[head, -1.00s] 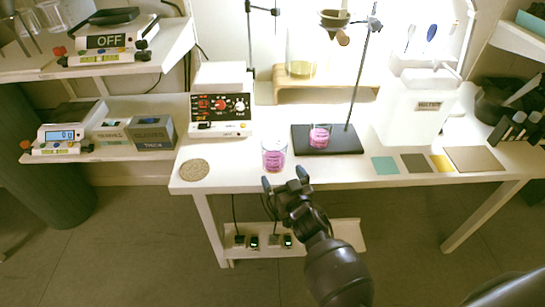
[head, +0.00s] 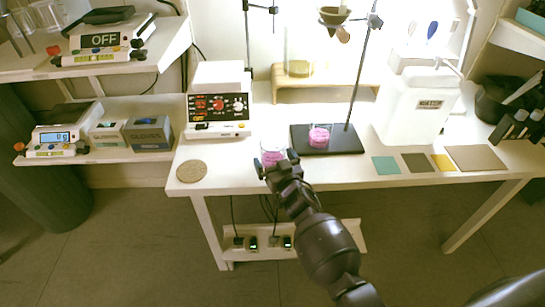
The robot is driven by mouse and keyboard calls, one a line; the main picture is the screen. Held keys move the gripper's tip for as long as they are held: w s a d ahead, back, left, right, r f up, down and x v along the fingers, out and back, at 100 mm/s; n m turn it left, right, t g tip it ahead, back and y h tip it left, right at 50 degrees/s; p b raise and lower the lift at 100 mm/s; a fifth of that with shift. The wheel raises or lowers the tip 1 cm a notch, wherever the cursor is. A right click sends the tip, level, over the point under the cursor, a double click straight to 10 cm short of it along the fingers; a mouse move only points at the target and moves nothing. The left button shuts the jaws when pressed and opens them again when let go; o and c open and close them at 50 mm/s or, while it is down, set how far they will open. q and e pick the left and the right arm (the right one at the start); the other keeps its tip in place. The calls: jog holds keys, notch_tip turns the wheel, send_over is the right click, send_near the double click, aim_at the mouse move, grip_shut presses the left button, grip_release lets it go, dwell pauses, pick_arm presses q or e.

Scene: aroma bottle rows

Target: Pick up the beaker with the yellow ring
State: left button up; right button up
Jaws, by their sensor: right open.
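A clear beaker with pink contents (head: 272,146) stands near the front edge of the white table; its lower part is partly hidden by my right gripper. A second small beaker with pink contents (head: 319,136) stands on the black stand base (head: 345,145). A tall clear vessel with yellow contents (head: 299,68) stands on the wooden riser at the back. I cannot make out a yellow ring on either pink beaker. My right gripper (head: 275,160) is open, its fingertips on either side of the front beaker's lower part in the picture; contact is unclear. My left gripper is not in view.
A hotplate device (head: 219,105) stands behind left of the front beaker, and a round cork mat (head: 192,171) lies left of it. The stand rod and funnel rise behind. A white canister (head: 418,108) and flat coloured squares (head: 414,163) are to the right.

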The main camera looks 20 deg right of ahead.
jog(key=c, duration=1.1)
jog(key=shift+r, duration=0.1)
